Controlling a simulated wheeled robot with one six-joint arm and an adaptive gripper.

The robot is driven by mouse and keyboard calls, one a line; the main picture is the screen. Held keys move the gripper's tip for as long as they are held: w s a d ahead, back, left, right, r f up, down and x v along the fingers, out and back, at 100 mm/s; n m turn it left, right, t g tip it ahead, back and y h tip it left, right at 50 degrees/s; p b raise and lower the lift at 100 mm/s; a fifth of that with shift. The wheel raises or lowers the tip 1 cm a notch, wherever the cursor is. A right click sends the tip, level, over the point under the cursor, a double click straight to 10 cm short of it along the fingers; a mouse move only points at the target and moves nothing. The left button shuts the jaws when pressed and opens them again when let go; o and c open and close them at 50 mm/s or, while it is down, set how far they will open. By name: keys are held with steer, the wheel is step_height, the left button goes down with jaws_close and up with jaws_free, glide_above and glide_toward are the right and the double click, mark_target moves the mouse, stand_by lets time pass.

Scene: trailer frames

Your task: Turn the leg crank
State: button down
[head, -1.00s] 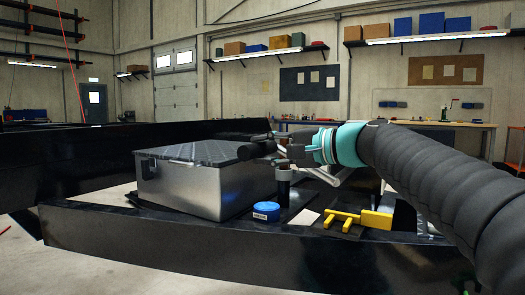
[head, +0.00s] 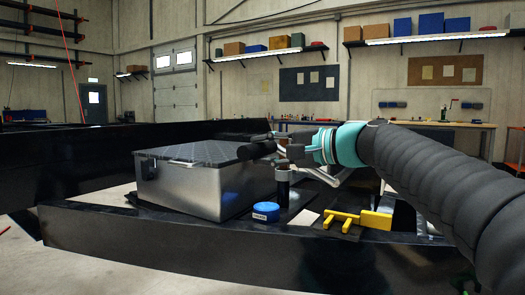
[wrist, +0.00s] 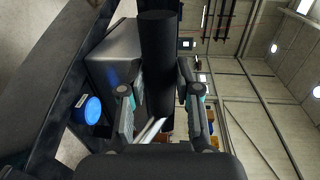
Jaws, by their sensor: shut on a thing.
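The leg crank's black cylindrical handle (wrist: 158,40) runs up between my gripper's two fingers in the wrist view. In the head view the handle (head: 254,151) reaches left from the fingers, near the top right edge of the metal box. My gripper (head: 276,149) is shut on this handle; it also shows in the wrist view (wrist: 160,92). A dark upright post (head: 284,187) stands just below the gripper, at the right of the box. A pale bar (wrist: 151,130) shows beyond the fingers. The joint between crank and post is hidden by the gripper.
A silver box (head: 182,190) with a dark lid sits on the black trailer frame (head: 170,234), left of the gripper. A blue round tin (head: 266,212) and a yellow tool (head: 372,220) lie in front. A workbench (head: 440,124) stands far behind.

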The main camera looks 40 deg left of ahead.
steer(key=c, duration=0.8)
jaws_free()
steer(key=shift+s+d+r, duration=0.15)
steer(key=w+d+r, duration=0.1)
steer(key=d, duration=1)
steer(key=shift+d+r, duration=0.15)
steer(key=shift+d, duration=0.25)
steer(key=shift+w, duration=0.1)
